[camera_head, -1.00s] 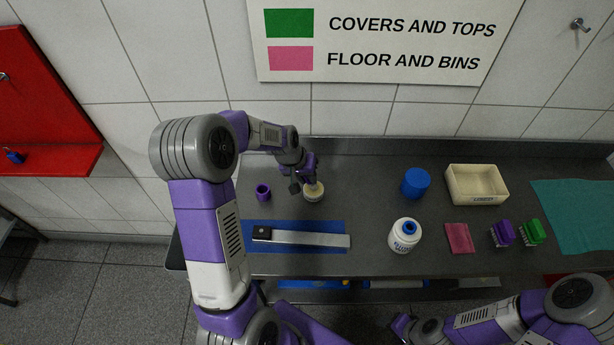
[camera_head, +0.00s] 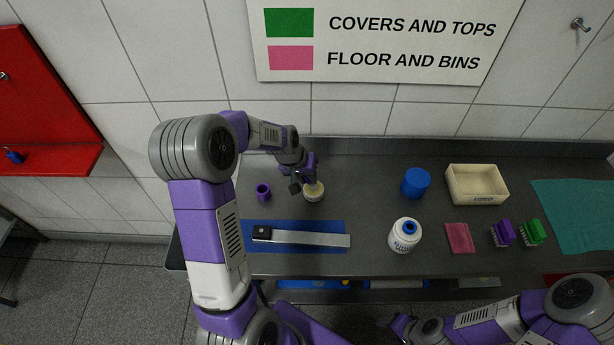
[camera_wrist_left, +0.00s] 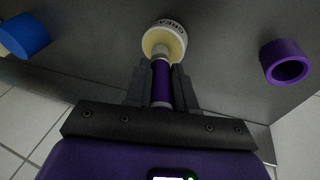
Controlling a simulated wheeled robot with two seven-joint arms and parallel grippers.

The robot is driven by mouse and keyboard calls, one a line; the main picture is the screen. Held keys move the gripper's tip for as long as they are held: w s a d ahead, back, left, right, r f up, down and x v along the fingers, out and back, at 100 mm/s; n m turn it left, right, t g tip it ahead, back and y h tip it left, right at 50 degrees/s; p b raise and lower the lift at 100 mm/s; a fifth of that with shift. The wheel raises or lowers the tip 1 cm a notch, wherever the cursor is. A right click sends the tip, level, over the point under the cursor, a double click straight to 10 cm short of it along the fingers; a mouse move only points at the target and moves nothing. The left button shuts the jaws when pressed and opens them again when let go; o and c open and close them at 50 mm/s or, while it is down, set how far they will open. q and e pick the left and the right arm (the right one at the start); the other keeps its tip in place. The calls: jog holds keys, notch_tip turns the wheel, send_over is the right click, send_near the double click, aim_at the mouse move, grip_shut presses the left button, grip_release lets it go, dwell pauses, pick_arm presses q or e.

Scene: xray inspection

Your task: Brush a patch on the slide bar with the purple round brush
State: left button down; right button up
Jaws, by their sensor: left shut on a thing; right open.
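My left gripper (camera_head: 309,181) is shut on the purple handle of the round brush (camera_wrist_left: 161,80), seen between the fingers in the left wrist view. The brush head is down at a small cream-white pot (camera_head: 314,194), which has lettering on its side in the left wrist view (camera_wrist_left: 172,32). The bristles are hidden. The slide bar (camera_head: 310,238), silver with a black block at its left end, lies on a blue mat (camera_head: 335,226), in front of the pot. My right gripper (camera_head: 402,326) is open and empty at the bottom, away from these things.
A purple ring-shaped cup (camera_head: 263,191) stands left of the pot. To the right are a blue cylinder (camera_head: 415,183), a white bottle (camera_head: 404,238), a cream tray (camera_head: 452,190), a pink cloth (camera_head: 459,238), and purple (camera_head: 503,232) and green (camera_head: 533,231) brushes. The counter between pot and bottle is clear.

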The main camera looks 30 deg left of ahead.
pick_arm(q)
jog(key=shift+r+p, duration=2.6)
jog(key=shift+r, duration=0.9)
